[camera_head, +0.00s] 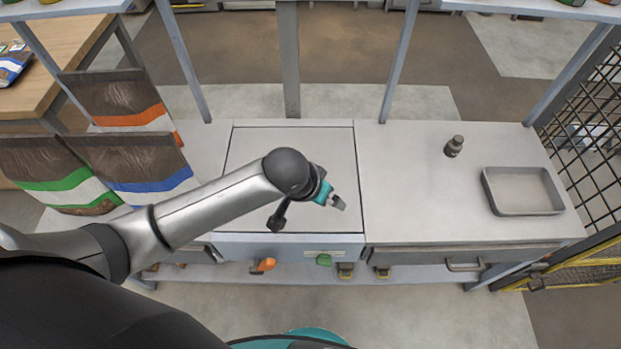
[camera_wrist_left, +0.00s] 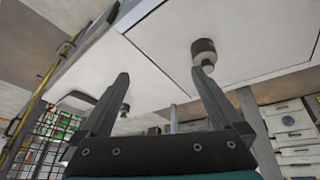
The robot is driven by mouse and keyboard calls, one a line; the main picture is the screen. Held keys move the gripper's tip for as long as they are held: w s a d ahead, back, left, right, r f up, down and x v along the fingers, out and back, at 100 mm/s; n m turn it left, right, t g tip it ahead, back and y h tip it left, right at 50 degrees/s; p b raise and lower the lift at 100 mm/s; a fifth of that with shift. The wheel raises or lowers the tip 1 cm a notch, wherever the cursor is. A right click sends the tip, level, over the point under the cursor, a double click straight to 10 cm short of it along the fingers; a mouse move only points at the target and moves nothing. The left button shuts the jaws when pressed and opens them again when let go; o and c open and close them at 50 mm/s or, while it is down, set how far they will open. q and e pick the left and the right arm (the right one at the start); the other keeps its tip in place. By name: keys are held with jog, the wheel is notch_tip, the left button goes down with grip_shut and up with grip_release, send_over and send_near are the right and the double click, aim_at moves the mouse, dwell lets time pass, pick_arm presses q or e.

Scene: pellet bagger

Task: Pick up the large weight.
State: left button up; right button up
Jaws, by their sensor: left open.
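A dark weight (camera_head: 454,147) with a knob stands upright on the right bench in the head view; it shows small and far off in the wrist view (camera_wrist_left: 124,110). A second dark weight (camera_wrist_left: 203,48) looks bigger and nearer in the wrist view, standing on the pale plate (camera_wrist_left: 160,28); in the head view my arm seems to hide it. The pictures do not settle which weight is the large one. My left gripper (camera_head: 339,202) hangs over the plate, open and empty. In the wrist view its fingers (camera_wrist_left: 163,76) are apart, the nearer weight just beyond the right fingertip.
A grey tray (camera_head: 523,191) lies at the right end of the bench, with black mesh fencing (camera_head: 597,140) beyond it. Striped bags (camera_head: 133,160) stand at the left. Shelf posts (camera_head: 290,60) rise along the bench's back edge. The bench (camera_head: 400,190) right of the plate is mostly clear.

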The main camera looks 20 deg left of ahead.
pick_arm(q)
jog(key=w+a+f+n+y, duration=0.1)
jog(key=w+a+n+y, duration=0.1)
jog(key=w+a, duration=0.45)
jog(key=b+x, duration=0.9)
jog(key=b, duration=0.5)
jog(key=shift+w+a+f, duration=0.1)
jog(key=shift+f, duration=0.25)
pick_arm(e)
notch_tip(320, 180, down, 14)
pick_arm(q)
jog(key=shift+f+b, duration=0.15)
jog(key=shift+b, duration=0.2)
jog(key=b+x, duration=0.3)
jog(key=b, duration=0.2)
jog(key=b+x, duration=0.1)
jog(key=b, duration=0.1)
jog(key=shift+w+f+b, duration=0.2)
jog(key=shift+w+b, duration=0.05)
jog(key=shift+b, duration=0.1)
jog(key=shift+f+b, duration=0.15)
jog(key=shift+b, duration=0.15)
pick_arm(e)
jog(key=w+d+f+t, duration=0.1)
jog(key=w+f, duration=0.4)
jog(key=w, duration=0.5)
jog(key=shift+w+d, duration=0.4)
